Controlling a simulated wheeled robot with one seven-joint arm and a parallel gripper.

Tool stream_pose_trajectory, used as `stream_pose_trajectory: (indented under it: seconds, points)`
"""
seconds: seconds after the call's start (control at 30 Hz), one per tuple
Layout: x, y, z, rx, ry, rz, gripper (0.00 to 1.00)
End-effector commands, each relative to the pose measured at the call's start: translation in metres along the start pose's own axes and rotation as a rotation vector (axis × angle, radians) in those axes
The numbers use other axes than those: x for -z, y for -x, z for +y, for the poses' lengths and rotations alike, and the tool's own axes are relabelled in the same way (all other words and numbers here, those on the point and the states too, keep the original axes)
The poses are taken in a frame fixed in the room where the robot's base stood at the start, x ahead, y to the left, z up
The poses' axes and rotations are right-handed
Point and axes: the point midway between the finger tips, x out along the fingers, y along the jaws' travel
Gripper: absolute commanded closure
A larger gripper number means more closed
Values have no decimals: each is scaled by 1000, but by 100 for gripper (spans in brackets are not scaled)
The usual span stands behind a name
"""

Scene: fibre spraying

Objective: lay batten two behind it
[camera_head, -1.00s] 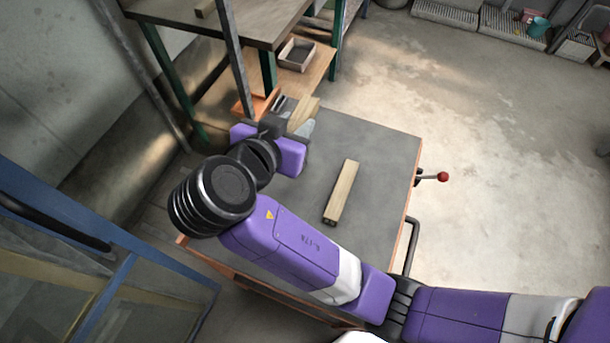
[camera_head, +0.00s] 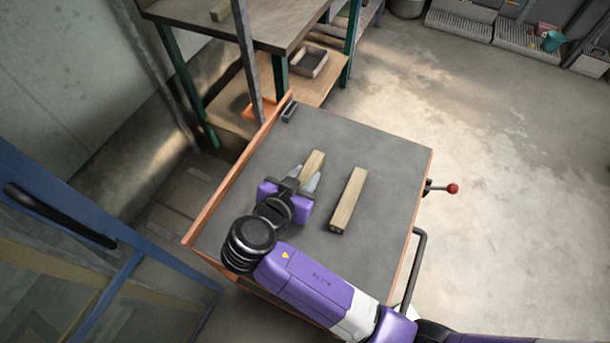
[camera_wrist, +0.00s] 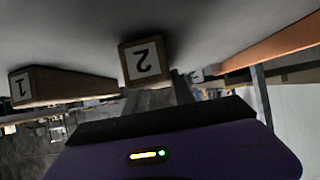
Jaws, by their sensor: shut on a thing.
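Batten one (camera_head: 349,200), a pale wooden bar, lies on the grey top of the cart (camera_head: 395,155). Its end, marked 1, shows in the wrist view (camera_wrist: 20,88). Batten two (camera_head: 314,160) is to its left, roughly alongside with a gap between them. Its end marked 2 (camera_wrist: 145,60) faces the wrist camera, which sees the scene upside down. My gripper (camera_head: 308,180) is shut on batten two, a finger on each side. Batten two is low over the cart top; I cannot tell whether it touches. Its near part is hidden by my gripper in the head view.
A small dark block (camera_head: 289,111) sits at the cart's far left corner. An orange rim (camera_head: 235,172) runs along the left edge. A shelf post (camera_head: 246,65) stands just beyond. A red-knobbed lever (camera_head: 452,188) sticks out right. The far cart top is clear.

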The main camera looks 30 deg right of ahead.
Motion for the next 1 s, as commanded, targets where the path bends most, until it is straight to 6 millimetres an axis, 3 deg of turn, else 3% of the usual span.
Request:
stream_pose_trajectory:
  seconds: [0.37, 0.4, 0.5, 0.83, 1.0]
  points:
    - [-4, -2, 0, 1, 0, 0, 100]
    - [-4, -2, 0, 1, 0, 0, 62]
    - [-3, -2, 0, 0, 0, 0, 48]
    - [-1, -1, 0, 1, 0, 0, 48]
    - [-2, 17, -2, 5, 0, 1, 48]
